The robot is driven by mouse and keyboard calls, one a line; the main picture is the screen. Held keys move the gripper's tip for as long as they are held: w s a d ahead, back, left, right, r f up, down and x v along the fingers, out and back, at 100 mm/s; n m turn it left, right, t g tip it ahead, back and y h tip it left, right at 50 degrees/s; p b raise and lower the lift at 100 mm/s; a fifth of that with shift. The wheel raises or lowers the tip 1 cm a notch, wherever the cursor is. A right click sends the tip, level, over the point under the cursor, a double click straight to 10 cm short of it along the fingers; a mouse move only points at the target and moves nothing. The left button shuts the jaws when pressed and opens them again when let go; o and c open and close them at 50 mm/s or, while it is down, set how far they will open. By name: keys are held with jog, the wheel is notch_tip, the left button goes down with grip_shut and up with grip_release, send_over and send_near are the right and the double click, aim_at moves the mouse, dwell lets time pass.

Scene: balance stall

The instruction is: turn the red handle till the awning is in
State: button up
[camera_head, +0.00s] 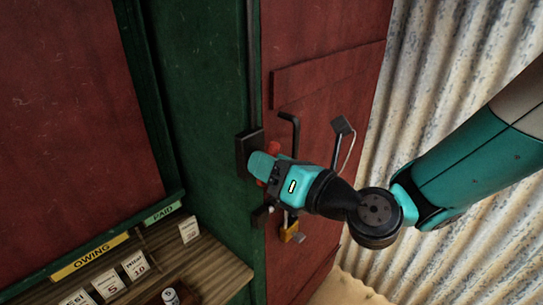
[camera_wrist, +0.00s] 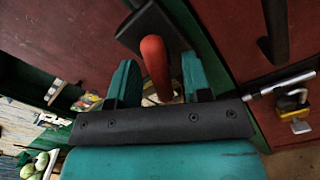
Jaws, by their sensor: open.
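The red handle (camera_wrist: 155,66) stands out from a dark box (camera_wrist: 140,28) in the wrist view. My gripper (camera_wrist: 160,80) is open, with one teal finger on each side of the handle; a gap shows between the handle and the fingers. In the head view my gripper (camera_head: 258,166) is at the dark box (camera_head: 242,150) on the green post, and only small red parts of the handle (camera_head: 273,148) show past it. I cannot make out the awning in either view.
A wooden counter (camera_head: 208,268) with price cards (camera_head: 134,265) is at lower left. Corrugated metal (camera_head: 430,60) stands at right.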

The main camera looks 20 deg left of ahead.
grip_shut()
